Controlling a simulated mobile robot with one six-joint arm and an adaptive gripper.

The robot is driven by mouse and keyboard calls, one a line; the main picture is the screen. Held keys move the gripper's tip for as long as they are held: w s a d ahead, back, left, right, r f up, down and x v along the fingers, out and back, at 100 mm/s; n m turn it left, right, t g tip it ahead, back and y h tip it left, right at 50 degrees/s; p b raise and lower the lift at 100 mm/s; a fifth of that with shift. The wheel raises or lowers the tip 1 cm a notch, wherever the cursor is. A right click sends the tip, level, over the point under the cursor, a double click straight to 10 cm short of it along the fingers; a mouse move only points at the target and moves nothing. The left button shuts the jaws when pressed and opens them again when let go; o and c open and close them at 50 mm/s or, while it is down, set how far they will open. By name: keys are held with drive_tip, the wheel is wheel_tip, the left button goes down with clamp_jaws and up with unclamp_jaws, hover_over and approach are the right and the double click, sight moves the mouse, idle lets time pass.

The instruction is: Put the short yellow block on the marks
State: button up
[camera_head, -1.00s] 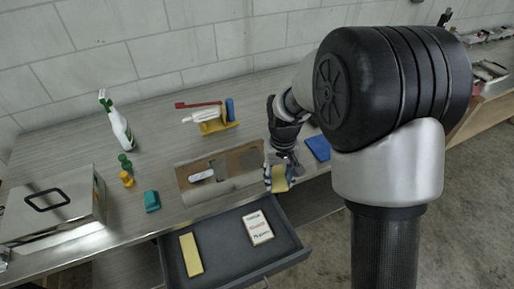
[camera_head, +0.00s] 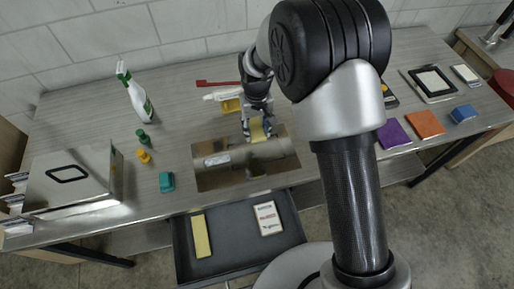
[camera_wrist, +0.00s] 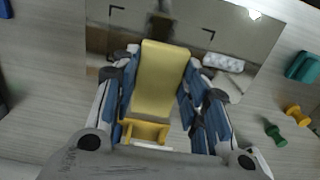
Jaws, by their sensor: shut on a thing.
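My gripper (camera_head: 257,136) is shut on a short yellow block (camera_head: 258,130), which also fills the space between the fingers in the wrist view (camera_wrist: 160,78). It is over the back right part of a shiny plate (camera_head: 213,179) on the bench. Black corner marks (camera_wrist: 116,10) show on the plate in the wrist view, with another corner mark (camera_wrist: 208,33) to its right. Both lie just beyond the block's far end. The block looks held above the plate; its exact height I cannot tell. Any other marks under the block or gripper are hidden.
A white object (camera_head: 217,160) lies on the plate's left. A yellow holder (camera_head: 230,106) stands just behind the gripper. An open drawer (camera_head: 237,246) below holds a longer yellow block (camera_head: 201,236) and a labelled box (camera_head: 267,218). A spray bottle (camera_head: 135,95) stands left.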

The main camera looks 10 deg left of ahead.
sight(257, 155)
wheel_tip(257, 155, down, 13)
drive_tip(key=shift+f+b, duration=0.1)
drive_tip(key=shift+b, duration=0.4)
drive_tip(key=shift+f, duration=0.1)
drive_tip(key=o, duration=0.8)
drive_tip(key=shift+c, duration=0.2)
